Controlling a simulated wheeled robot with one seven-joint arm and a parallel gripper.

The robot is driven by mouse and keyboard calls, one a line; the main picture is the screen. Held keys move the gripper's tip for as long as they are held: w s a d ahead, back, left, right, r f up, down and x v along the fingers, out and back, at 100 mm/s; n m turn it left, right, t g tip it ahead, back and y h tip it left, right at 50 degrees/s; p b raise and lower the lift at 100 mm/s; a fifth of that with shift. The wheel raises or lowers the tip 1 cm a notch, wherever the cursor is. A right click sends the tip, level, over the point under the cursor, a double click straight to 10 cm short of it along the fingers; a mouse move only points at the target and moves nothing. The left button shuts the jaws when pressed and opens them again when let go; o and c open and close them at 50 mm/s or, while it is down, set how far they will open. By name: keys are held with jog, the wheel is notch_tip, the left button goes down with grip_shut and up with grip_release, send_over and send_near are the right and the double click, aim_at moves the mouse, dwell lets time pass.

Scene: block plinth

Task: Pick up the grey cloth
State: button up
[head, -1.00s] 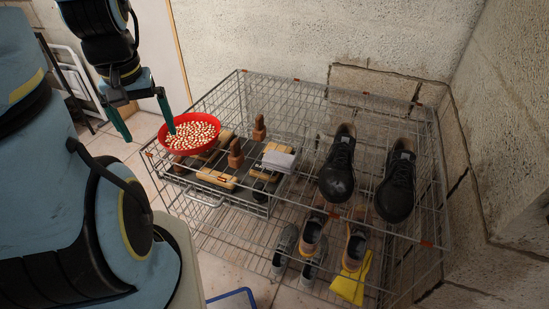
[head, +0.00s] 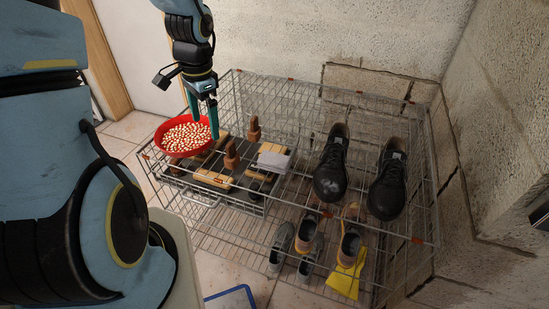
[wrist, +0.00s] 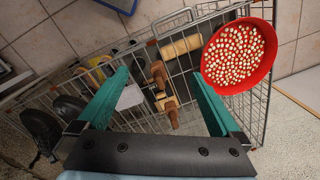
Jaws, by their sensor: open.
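The grey cloth (head: 273,161) lies folded on the dark tray in the upper level of the wire rack, right of the wooden-handled brushes. In the wrist view the cloth (wrist: 130,96) shows pale beside the left finger, partly hidden by it. My gripper (head: 204,117) is open and empty. It is above the rack's left part, near the red bowl and left of the cloth. In the wrist view my gripper's (wrist: 160,85) two green fingers stand wide apart, with brushes visible between them.
A red bowl (head: 186,135) of pale beans or nuts stands at the rack's left end, close to my gripper. Brushes (head: 232,154) with upright handles stand between gripper and cloth. Black shoes (head: 331,168) stand at right. A yellow cloth (head: 344,281) hangs lower down.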

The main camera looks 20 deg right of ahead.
jog(key=s+d+f+m+p, duration=0.1)
jog(key=d+f+m, duration=0.2)
jog(key=d+m, duration=0.45)
jog(key=s+d+f+m+p, duration=0.1)
jog(key=d+f+m, duration=0.35)
jog(key=d, duration=0.55)
send_over(274, 158)
jog(key=shift+m+g+h, duration=0.3)
jog(key=f, duration=0.4)
jog(key=shift+s+d+f, duration=0.15)
jog(key=shift+d+f, duration=0.05)
jog(key=shift+f, duration=0.05)
jog(key=shift+a+f+p, duration=0.2)
jog(key=shift+f+p, duration=0.9)
jog(key=shift+f, duration=1.85)
jog(key=c, duration=1.5)
notch_tip(274, 158, up, 10)
jog(key=shift+r+b, duration=0.1)
jog(key=shift+b, duration=0.75)
jog(key=shift+c, duration=0.2)
